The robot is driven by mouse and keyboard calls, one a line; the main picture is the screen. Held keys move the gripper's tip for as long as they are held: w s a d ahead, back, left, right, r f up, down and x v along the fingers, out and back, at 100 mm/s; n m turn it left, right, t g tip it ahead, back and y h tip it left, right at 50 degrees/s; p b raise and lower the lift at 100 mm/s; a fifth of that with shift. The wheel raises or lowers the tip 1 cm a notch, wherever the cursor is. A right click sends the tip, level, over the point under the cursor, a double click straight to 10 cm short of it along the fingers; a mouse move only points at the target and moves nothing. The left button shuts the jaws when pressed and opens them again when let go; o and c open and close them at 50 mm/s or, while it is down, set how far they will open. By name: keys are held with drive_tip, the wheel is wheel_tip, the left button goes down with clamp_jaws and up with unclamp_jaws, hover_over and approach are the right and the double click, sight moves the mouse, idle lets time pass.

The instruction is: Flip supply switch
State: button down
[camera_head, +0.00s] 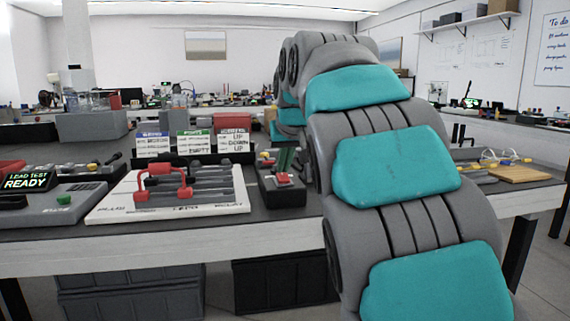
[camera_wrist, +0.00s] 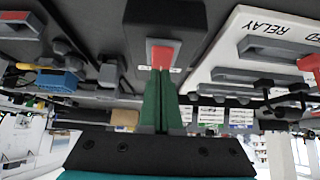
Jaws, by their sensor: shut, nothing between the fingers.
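A small dark switch box (camera_head: 283,193) with a red rocker (camera_head: 283,179) stands on the bench, right of a white board. I cannot read a label on it, so I cannot tell whether it is the supply switch. In the wrist view the box (camera_wrist: 164,20) and its red rocker (camera_wrist: 162,55) show upside down. My gripper (camera_wrist: 160,74) has its green fingers shut together and empty, with the tips close to the rocker's edge. I cannot tell whether they touch. In the head view my gripper (camera_head: 287,160) is partly hidden just beyond the rocker.
The white board (camera_head: 205,208) carries several lever switches and a red handle (camera_head: 165,182). Small sign cards (camera_head: 195,143) stand behind the board. A wooden board (camera_head: 515,173) lies at the right.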

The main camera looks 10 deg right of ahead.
sight(285, 179)
idle(0.3)
drive_tip(key=r+p, duration=0.2)
drive_tip(key=r, duration=0.1)
drive_tip(key=r+p, duration=0.1)
drive_tip(key=r, duration=0.1)
drive_tip(key=shift+s, duration=0.4)
drive_tip(key=s+r, duration=0.4)
drive_tip(key=s, duration=0.4)
drive_tip(key=shift+s+r+b, duration=0.15)
drive_tip(key=shift+r+b, duration=0.05)
drive_tip(key=shift+b, duration=0.15)
drive_tip(key=shift+f, duration=0.1)
drive_tip(key=s+f+g+p, duration=0.1)
drive_tip(key=s+f+g, duration=0.1)
drive_tip(key=s+f, duration=0.6)
drive_tip(key=s+f+g, duration=0.3)
drive_tip(key=s+f, duration=0.1)
drive_tip(key=f, duration=0.7)
drive_tip(key=s+f+g+p, duration=0.1)
drive_tip(key=s+f+g, duration=0.3)
drive_tip(key=s+f, duration=1.4)
drive_tip(key=s, duration=0.3)
drive_tip(key=shift+s+f+g, duration=0.25)
drive_tip(key=shift+f+g, duration=0.05)
drive_tip(key=shift+f, duration=0.05)
